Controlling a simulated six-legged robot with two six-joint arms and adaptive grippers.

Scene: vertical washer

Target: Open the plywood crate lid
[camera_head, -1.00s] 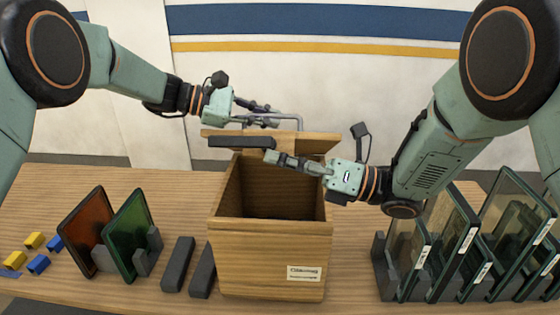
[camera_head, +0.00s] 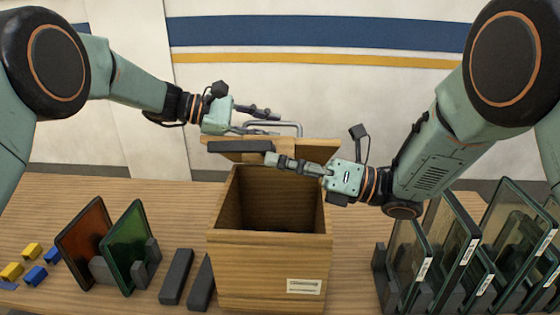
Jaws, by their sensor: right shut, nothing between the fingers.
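The plywood crate (camera_head: 268,262) stands upright on the table, with its dark inside visible from above. Its lid (camera_head: 318,149) is raised and tilted at the crate's back edge, with a grey metal handle (camera_head: 290,125) at its top. My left gripper (camera_head: 277,123) is at the handle with its fingers apart, one above and one below the bar; I cannot tell whether they touch it. My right gripper (camera_head: 273,160) is shut and empty above the crate opening, its tips close to the lid's front side.
Left of the crate stand an orange panel (camera_head: 84,240) and a green panel (camera_head: 126,250), with dark blocks (camera_head: 176,277) beside the crate. Small yellow and blue blocks (camera_head: 12,271) lie farther left. Racked glass panels (camera_head: 452,250) stand on the right, below my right arm.

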